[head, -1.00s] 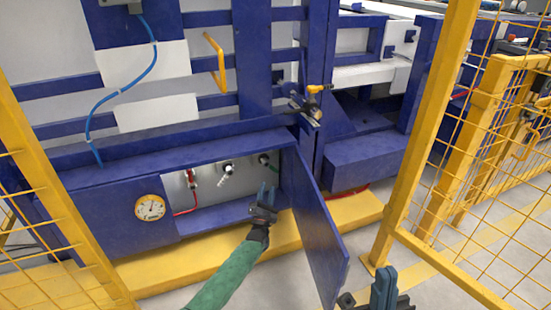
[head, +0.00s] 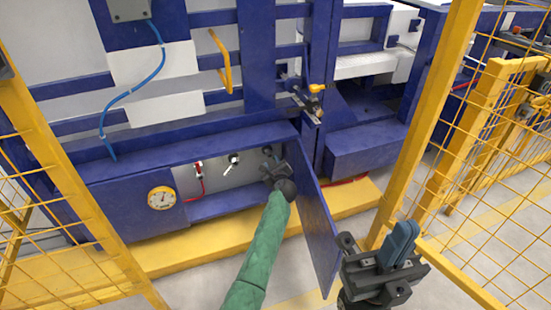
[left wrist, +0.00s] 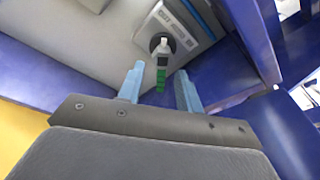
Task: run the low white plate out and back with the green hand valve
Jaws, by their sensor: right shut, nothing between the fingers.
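The low white plate (head: 160,108) sits between blue rails on the machine front, below another white plate (head: 135,66). The green hand valve (left wrist: 161,80) is on the back wall of the open blue cabinet; its green lever lies between my left fingers in the left wrist view. In the head view my left gripper (head: 271,158) reaches into the cabinet and largely hides the valve. The left fingers (left wrist: 158,84) are apart, with gaps either side of the lever; contact does not show. My right gripper (head: 401,242) is shut and empty, outside the cabinet door.
The blue cabinet door (head: 312,215) hangs open right of my left arm. A red valve (head: 198,172), a white-handled valve (head: 232,162) and a gauge (head: 161,198) are left of it. Yellow fence posts (head: 425,135) stand at right.

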